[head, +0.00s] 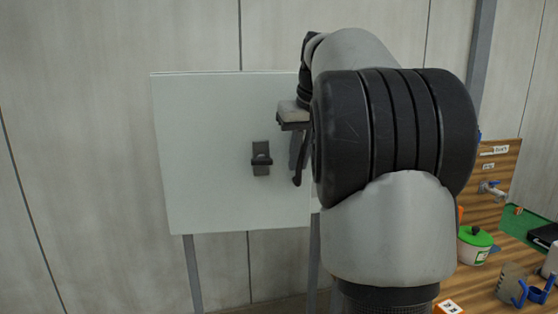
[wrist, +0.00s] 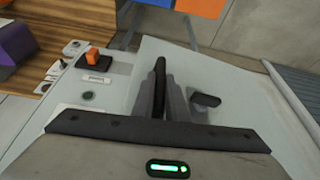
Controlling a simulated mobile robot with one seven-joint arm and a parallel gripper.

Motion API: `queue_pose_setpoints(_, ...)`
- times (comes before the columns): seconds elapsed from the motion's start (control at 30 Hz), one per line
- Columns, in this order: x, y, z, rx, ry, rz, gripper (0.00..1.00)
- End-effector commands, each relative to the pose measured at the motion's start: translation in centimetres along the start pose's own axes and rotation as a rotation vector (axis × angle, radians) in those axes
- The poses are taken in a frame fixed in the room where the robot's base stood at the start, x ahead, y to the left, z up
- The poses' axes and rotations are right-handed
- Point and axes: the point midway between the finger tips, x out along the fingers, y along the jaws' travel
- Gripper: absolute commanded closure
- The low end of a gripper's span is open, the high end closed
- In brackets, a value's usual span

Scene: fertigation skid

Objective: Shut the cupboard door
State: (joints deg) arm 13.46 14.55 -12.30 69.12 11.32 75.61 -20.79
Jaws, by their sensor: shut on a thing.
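The cupboard (head: 215,205) is a pale box on legs in the middle of the head view, its broad front face towards me. The door's pale face (wrist: 190,58) also shows in the wrist view. A slim dark handle (wrist: 159,75) stands between the grey fingers of my gripper (wrist: 161,97), which is shut on it. In the head view the dark handle (head: 299,170) shows beside my arm, which hides the cupboard's right part. I cannot tell whether the door is fully shut.
A small dark latch (head: 261,158) sticks out left of my gripper. The wrist view shows an orange switch (wrist: 93,56) on a grey panel left of the handle. A wooden bench (head: 480,285) with a green-lidded pot (head: 474,247) stands at right. The left side is clear.

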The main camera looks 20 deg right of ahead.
Motion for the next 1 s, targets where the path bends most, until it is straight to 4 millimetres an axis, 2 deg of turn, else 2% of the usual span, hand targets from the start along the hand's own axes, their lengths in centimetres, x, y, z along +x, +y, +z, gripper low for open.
queue_pose_setpoints(0.1, 0.8, 0.8, -1.7, -0.044, -0.002, -0.019, 1.0)
queue_pose_setpoints(0.3, 1.6, 1.1, -3.6, -0.105, -0.003, -0.045, 1.0)
queue_pose_setpoints(0.53, 1.9, 1.2, -4.5, -0.134, -0.002, -0.056, 1.0)
queue_pose_setpoints(0.9, 1.8, 1.1, -4.8, -0.137, 0.007, -0.056, 1.0)
queue_pose_setpoints(0.93, 1.8, 1.1, -4.8, -0.137, 0.007, -0.056, 0.86)
queue_pose_setpoints(1.0, 1.8, 1.1, -4.8, -0.137, 0.006, -0.057, 0.74)
